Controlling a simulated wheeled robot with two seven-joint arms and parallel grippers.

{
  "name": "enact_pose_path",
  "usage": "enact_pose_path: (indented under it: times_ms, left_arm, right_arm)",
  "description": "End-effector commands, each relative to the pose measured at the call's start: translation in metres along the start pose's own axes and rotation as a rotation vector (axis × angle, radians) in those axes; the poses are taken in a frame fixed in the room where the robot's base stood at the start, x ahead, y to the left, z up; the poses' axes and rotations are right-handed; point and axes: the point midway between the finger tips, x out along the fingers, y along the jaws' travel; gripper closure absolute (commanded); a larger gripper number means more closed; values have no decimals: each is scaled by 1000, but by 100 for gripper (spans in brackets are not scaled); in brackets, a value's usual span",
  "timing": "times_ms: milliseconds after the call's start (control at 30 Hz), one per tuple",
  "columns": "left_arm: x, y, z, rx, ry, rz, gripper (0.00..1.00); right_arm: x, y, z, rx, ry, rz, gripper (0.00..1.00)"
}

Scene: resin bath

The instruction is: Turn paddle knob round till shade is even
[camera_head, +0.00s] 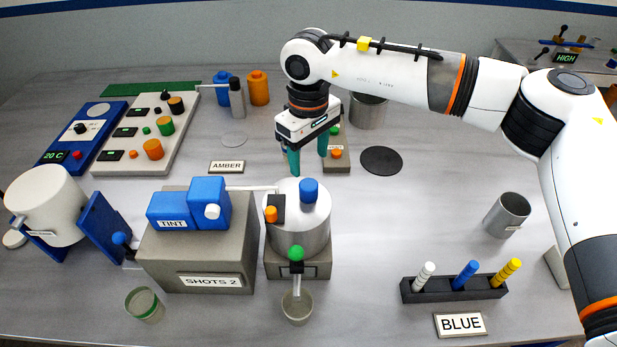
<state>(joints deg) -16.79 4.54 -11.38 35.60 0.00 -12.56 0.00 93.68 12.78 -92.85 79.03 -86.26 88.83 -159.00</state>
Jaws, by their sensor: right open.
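A steel pot (300,238) with a pale lid stands at the middle of the bench. A blue knob (308,190) stands up on its lid; it looks like the paddle knob. A small dark block with an orange knob (271,214) is at the lid's left. A green-balled lever (296,254) is on the pot's front. My right gripper (308,162) points down with teal fingers apart and empty, above and behind the blue knob, not touching it. The resin's shade inside the pot is hidden by the lid. My left gripper is out of view.
Left of the pot is a grey SHOTS 2 box (205,255) with a blue TINT unit (188,205). A glass cup (297,306) stands below the lever. A rack (455,288) of coloured sticks is at front right.

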Motion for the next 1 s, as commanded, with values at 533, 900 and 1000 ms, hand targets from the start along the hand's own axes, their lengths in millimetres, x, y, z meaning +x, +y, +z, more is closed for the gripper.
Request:
enact_pose_path:
  times_ms: [533, 900, 1000]
  left_arm:
    - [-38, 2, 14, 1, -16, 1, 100]
    - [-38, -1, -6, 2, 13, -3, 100]
    - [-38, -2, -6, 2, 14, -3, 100]
  right_arm:
    - [88, 1, 0, 3, 0, 3, 41]
    - [93, 1, 0, 3, -1, 3, 45]
    - [93, 1, 0, 3, -1, 3, 61]
